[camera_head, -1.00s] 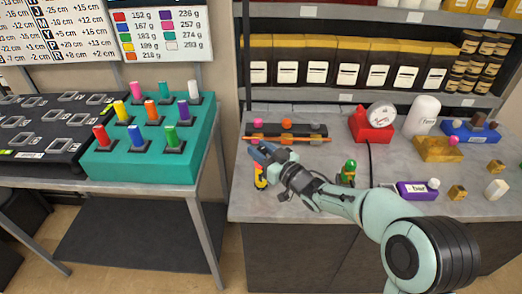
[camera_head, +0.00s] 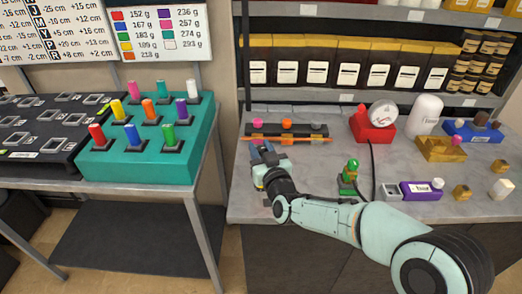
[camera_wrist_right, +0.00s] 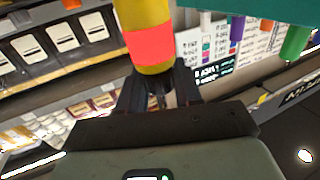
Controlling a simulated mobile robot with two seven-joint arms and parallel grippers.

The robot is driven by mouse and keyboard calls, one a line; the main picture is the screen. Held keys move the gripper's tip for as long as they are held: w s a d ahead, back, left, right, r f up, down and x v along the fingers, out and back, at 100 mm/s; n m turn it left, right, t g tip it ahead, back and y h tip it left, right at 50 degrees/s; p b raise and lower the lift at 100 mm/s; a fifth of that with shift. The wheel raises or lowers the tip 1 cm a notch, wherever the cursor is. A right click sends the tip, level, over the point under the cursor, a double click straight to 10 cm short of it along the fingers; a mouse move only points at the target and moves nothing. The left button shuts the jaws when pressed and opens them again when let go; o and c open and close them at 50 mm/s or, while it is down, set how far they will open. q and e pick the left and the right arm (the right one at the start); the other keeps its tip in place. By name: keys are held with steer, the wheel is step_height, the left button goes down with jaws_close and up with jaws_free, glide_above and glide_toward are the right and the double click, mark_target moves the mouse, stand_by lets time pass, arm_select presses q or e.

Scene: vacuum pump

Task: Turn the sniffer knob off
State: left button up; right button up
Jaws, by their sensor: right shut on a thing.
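My right gripper (camera_head: 264,158) is at the left end of the grey counter, in front of a black bar. In the right wrist view its fingers (camera_wrist_right: 158,88) are shut on a yellow cylinder (camera_wrist_right: 143,18) with a red-orange band. The cylinder's top runs out of that picture; in the head view it is mostly hidden by the gripper. No label marks the sniffer knob, so I cannot tell which knob it is. Knobs show on the black bar (camera_head: 318,131), the purple box (camera_head: 415,190), the ochre block (camera_head: 440,150) and the blue box (camera_head: 482,135). My left gripper is not in view.
A red stand with a round dial (camera_head: 381,114), a white cylinder (camera_head: 424,115) and a green figure-like piece (camera_head: 350,172) stand on the counter (camera_head: 330,160). An orange rod lies along the black bar. A teal block (camera_head: 105,163) with coloured pegs stands on the left table.

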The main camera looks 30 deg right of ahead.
steer(key=m+h+p, duration=0.1)
steer(key=h, duration=0.1)
steer(key=m+g+h+p, duration=0.1)
steer(key=h, duration=0.1)
steer(key=shift+w+a+r+m+p, duration=0.1)
steer(key=shift+a+r+m+p, duration=0.05)
steer(key=shift+m+p, duration=0.15)
steer(key=m+g+h+p, duration=0.3)
steer(key=h, duration=0.1)
steer(key=shift+m+h, duration=0.3)
steer(key=m+g+h+p, duration=0.4)
steer(key=g, duration=0.1)
steer(key=shift+g, duration=0.4)
steer(key=shift+m+g+h+p, duration=0.5)
steer(key=shift+m+g+p, duration=0.1)
steer(key=shift+m+g, duration=0.2)
steer(key=shift+d+g, duration=0.2)
steer(key=shift+g, duration=0.1)
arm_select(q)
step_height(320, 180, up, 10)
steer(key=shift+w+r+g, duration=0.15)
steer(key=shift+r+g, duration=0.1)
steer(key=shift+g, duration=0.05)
